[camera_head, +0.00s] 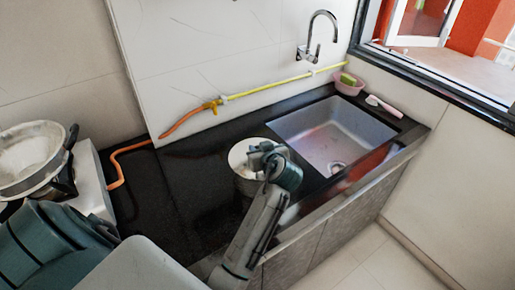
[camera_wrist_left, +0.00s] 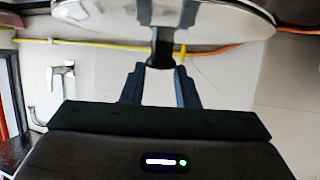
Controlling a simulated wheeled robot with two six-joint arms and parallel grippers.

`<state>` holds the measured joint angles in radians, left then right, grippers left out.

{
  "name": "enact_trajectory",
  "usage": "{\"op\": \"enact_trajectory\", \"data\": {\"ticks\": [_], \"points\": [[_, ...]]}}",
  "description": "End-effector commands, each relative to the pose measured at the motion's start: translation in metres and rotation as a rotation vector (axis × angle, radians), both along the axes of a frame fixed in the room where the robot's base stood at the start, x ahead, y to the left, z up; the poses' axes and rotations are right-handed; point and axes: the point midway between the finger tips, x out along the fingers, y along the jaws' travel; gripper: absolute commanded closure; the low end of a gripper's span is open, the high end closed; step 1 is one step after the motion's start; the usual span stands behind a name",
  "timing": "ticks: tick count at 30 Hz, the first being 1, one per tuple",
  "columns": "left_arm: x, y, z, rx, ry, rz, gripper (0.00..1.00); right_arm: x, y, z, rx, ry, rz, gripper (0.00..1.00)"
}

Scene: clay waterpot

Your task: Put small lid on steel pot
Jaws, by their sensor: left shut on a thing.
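My left gripper (camera_head: 257,157) is over the dark counter, left of the sink, shut on the small lid. In the left wrist view the gripper's two fingers (camera_wrist_left: 161,72) close around the lid's dark knob, and the pale round lid (camera_wrist_left: 215,14) fills the top edge. In the head view the lid (camera_head: 238,153) shows as a light disc beside the gripper. My right gripper is not in view.
A sink (camera_head: 331,133) with a tap (camera_head: 318,35) lies to the right. A yellow hose (camera_head: 275,83) runs along the wall and an orange hose (camera_head: 118,160) over the counter. A large metal pan (camera_head: 28,160) stands on the stove at left.

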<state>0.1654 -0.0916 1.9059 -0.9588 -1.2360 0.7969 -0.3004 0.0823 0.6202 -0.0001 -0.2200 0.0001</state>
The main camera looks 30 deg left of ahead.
Motion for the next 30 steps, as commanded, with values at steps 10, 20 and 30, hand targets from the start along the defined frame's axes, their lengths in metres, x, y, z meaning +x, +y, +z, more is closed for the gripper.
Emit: {"op": "enact_trajectory", "data": {"ticks": [10, 20, 30], "points": [[0.0000, 0.0000, -0.0023, 0.000, 0.000, 0.000, 0.98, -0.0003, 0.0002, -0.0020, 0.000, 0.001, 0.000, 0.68], [0.0000, -0.0002, -0.0062, -0.002, 0.003, 0.001, 0.98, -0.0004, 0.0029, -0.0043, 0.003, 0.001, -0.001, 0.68], [0.0000, -0.0003, -0.0068, -0.002, 0.004, 0.000, 0.47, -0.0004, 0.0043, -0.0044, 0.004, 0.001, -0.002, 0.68]]}}
